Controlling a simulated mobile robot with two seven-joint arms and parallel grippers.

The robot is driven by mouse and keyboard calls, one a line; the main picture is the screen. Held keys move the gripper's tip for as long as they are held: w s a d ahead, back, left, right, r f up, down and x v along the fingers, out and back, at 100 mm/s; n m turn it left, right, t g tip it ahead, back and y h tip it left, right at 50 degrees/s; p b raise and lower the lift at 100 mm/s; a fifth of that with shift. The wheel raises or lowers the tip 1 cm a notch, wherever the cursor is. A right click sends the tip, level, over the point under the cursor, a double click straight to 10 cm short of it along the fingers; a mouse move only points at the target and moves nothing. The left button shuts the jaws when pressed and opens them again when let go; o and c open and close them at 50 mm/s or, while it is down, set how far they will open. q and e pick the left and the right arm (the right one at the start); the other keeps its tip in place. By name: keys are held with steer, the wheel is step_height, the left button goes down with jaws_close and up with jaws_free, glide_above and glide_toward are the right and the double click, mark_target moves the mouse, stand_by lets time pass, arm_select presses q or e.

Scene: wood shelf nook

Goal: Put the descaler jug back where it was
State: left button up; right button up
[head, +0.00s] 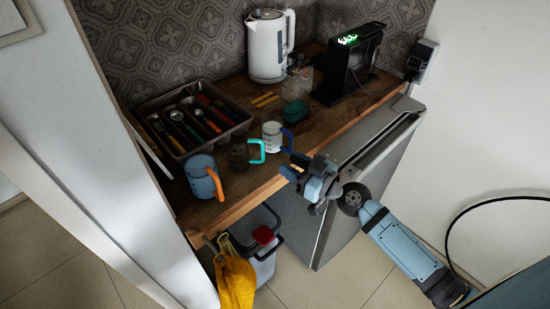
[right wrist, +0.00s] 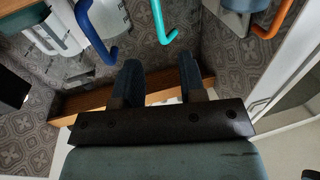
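My left gripper is not in view.
On the wooden counter (head: 225,180) stand a blue mug with an orange handle (head: 202,175), a white mug (head: 272,136), a cutlery tray (head: 180,140), a kettle (head: 267,50) and a black machine (head: 345,65). The yellow cloth (head: 235,280) hangs at the front. A grey door (head: 370,160) stands right.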

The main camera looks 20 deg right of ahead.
steer(key=s+a+f+m+g+h, duration=0.1)
steer(key=s+a+f+g+h, duration=0.1)
steer(key=s+f, duration=0.7)
steer(key=s+a+f+m+g+h, duration=0.2)
steer(key=s+f+h, duration=0.2)
steer(key=s+f, duration=0.5)
steer(key=shift+f+m+g, duration=0.3)
steer(key=shift+f+g, duration=0.1)
steer(key=shift+f, duration=0.3)
steer(key=shift+s+r, duration=0.1)
step_height(320, 180, up, 12)
steer(key=p, duration=1.3)
steer(key=shift+s+d+p, duration=0.3)
steer(key=shift+d, duration=0.1)
steer(key=shift+r, duration=0.25)
